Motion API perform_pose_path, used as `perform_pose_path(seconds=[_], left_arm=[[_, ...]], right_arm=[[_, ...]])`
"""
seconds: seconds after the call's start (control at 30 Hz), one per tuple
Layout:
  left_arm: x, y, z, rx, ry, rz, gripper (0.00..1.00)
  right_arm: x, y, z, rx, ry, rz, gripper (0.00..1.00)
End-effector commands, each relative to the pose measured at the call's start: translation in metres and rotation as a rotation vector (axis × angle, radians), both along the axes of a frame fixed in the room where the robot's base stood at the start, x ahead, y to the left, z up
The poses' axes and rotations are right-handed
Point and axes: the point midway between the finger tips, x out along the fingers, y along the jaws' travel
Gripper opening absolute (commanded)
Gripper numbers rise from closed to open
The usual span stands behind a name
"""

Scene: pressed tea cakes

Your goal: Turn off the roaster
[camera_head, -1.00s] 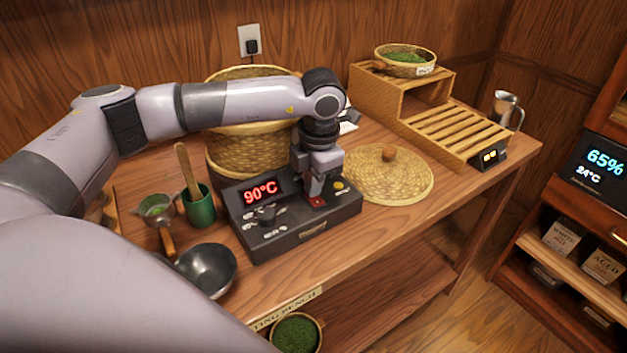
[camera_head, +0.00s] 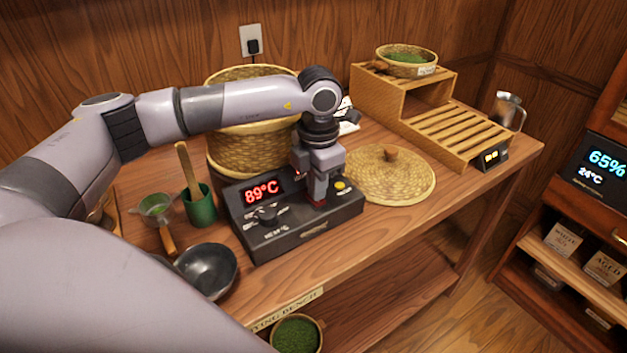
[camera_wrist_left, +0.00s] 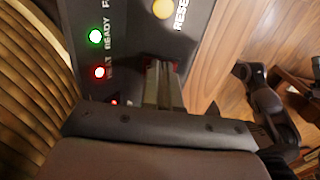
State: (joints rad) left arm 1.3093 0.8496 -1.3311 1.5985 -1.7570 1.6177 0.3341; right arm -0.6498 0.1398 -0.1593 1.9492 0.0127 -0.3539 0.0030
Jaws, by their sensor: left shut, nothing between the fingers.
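The roaster's black control box (camera_head: 290,232) stands on the wooden bench, with a red display (camera_head: 262,191) reading 89°C, a dark knob (camera_head: 265,214) and a yellow button (camera_head: 340,187). My left gripper (camera_head: 319,200) points down at the box's right part, its fingertips at a small red part there; I cannot tell if they touch it. In the left wrist view the gripper (camera_wrist_left: 163,85) is shut and empty over the panel. A green READY light (camera_wrist_left: 96,36) and a red light (camera_wrist_left: 99,72) glow beside it. My right gripper is in neither view.
A woven basket (camera_head: 240,150) stands behind the box, with a woven lid (camera_head: 385,180) to its right. A green cup (camera_head: 201,207) and a dark pan (camera_head: 208,270) lie left. A slatted wooden rack (camera_head: 455,130) stands back right.

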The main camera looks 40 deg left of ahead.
Motion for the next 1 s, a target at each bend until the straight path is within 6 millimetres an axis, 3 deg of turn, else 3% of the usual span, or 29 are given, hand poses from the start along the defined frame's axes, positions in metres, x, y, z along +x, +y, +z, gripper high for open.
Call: perform_pose_path(seconds=[0.03,0.27,0.47,0.67,1.0], left_arm=[[-0.005,-0.006,-0.008,-0.004,0.018,-0.011,0.00],[-0.005,-0.006,-0.008,-0.005,0.017,-0.010,0.00],[-0.003,-0.004,0.004,-0.005,0.015,-0.009,0.00],[0.003,0.002,0.043,-0.003,0.006,-0.005,0.00],[0.004,0.002,0.113,-0.002,-0.001,-0.003,0.00]], right_arm=[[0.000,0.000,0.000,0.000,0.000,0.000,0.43],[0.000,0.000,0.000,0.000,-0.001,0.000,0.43],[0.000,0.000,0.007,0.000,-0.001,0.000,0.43],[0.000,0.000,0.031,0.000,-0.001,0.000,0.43],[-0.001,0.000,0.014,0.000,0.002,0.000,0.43]])
